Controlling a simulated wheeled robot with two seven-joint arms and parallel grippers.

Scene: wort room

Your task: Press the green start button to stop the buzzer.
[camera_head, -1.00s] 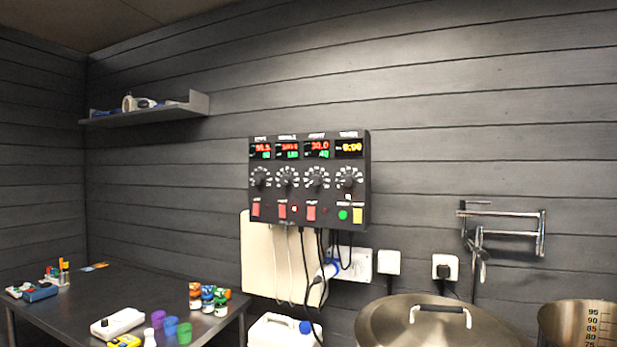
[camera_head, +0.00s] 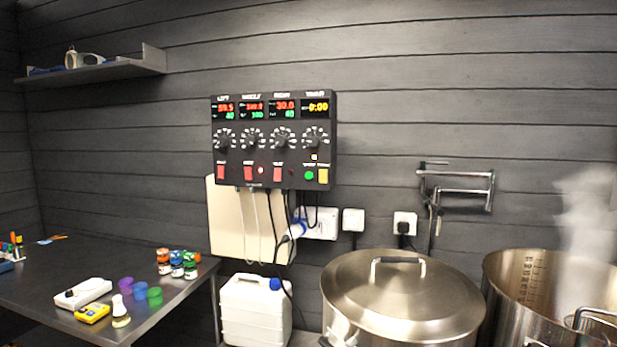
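The green start button (camera_head: 309,175) is a small round button at the lower right of the black control panel (camera_head: 262,140) on the wall. A yellow switch (camera_head: 323,176) sits just right of it. The timer display (camera_head: 315,107) above reads 0:00 in yellow. Below the timer knob a small lamp (camera_head: 314,157) is lit. Neither of my grippers is in view.
A lidded steel pot (camera_head: 403,300) stands below and right of the panel. A steaming open pot (camera_head: 530,290) is at the far right. A white canister (camera_head: 255,310) stands below. A dark table (camera_head: 40,285) with bottles is at left.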

